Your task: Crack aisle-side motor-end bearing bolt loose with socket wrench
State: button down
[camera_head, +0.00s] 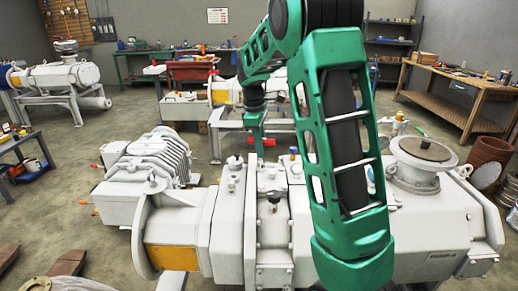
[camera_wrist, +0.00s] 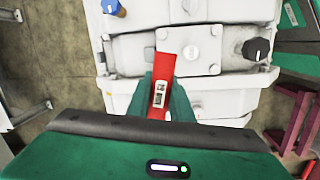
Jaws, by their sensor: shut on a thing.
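My gripper (camera_wrist: 160,92) is shut on a red tool, which I take to be the socket wrench (camera_wrist: 165,66). The tool carries a small white and grey label between the green fingers. Its far end reaches over the edge of the white vacuum pump (camera_wrist: 215,85), close to a square plate (camera_wrist: 194,46) with small bolts. In the head view my gripper (camera_head: 258,143) hangs behind the white pump (camera_head: 420,232), with a bit of red showing beside it. I cannot tell which bolt is the bearing bolt, or whether the socket touches one.
A black knob (camera_wrist: 257,48) and a blue cap (camera_wrist: 110,7) stand on the pump. The ribbed motor (camera_head: 150,160) and an orange panel (camera_head: 171,257) are at the pump's left. A wooden workbench (camera_head: 455,85) stands at back right. Floor at the left is partly open.

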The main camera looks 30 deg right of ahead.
jog(key=shift+n, duration=0.4)
jog(key=shift+r, duration=2.55)
jog(key=shift+f, duration=2.55)
